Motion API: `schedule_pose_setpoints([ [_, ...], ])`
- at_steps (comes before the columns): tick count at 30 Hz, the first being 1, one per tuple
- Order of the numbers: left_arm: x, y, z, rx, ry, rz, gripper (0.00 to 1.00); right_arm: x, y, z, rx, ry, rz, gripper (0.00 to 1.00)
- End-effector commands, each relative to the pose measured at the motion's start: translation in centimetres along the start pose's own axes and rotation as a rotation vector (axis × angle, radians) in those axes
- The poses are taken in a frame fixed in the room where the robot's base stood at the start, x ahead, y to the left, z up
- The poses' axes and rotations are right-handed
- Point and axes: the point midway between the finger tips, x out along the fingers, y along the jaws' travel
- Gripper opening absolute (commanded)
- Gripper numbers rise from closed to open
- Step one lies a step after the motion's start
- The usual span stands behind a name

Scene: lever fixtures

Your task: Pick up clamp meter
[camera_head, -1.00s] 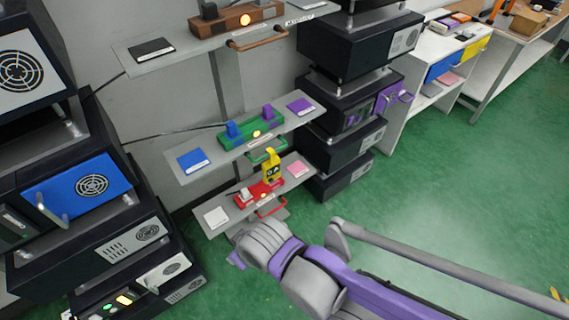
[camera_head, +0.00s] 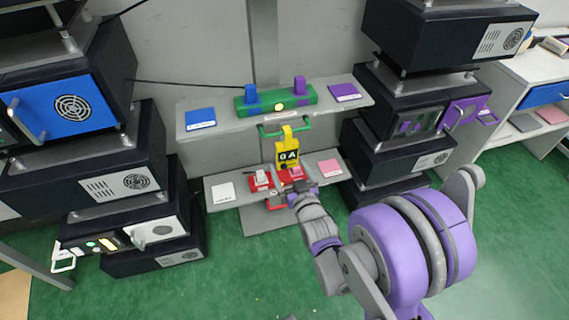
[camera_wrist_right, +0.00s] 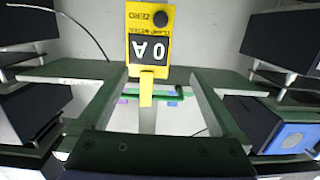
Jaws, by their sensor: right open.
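The yellow clamp meter (camera_head: 287,152) stands upright at the red lever fixture (camera_head: 290,175) on the lower grey shelf. In the right wrist view the clamp meter (camera_wrist_right: 150,38) shows its "0 A" display and black knob upside down, with a narrow yellow part pointing down the picture. My right gripper (camera_head: 292,192) is just in front of the lower shelf, below the meter. In the wrist view the right gripper (camera_wrist_right: 157,82) is open, and the meter's narrow part lies between its two fingers in the picture. I see no contact. My left gripper is not in view.
A green fixture (camera_head: 276,99) with blue and purple levers sits on the shelf above. White (camera_head: 222,193) and pink (camera_head: 329,167) cards lie on the lower shelf. Dark equipment stacks (camera_head: 398,148) flank the shelves. Green floor (camera_head: 245,270) in front is open.

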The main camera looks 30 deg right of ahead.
Motion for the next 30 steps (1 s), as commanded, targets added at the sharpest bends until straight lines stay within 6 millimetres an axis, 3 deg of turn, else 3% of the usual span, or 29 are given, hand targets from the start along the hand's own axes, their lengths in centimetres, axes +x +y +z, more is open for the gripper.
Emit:
schedule_pose_setpoints([
  [1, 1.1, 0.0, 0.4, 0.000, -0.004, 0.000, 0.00, 0.5, 0.5, 1.2, -0.001, 0.034, 0.009, 1.00],
  [5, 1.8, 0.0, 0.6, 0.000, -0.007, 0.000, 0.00, 0.9, 1.2, 1.7, -0.001, 0.093, 0.021, 1.00],
  [30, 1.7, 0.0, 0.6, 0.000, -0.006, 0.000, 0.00, 11.0, 1.8, 0.4, 0.000, 0.106, 0.022, 1.00],
])
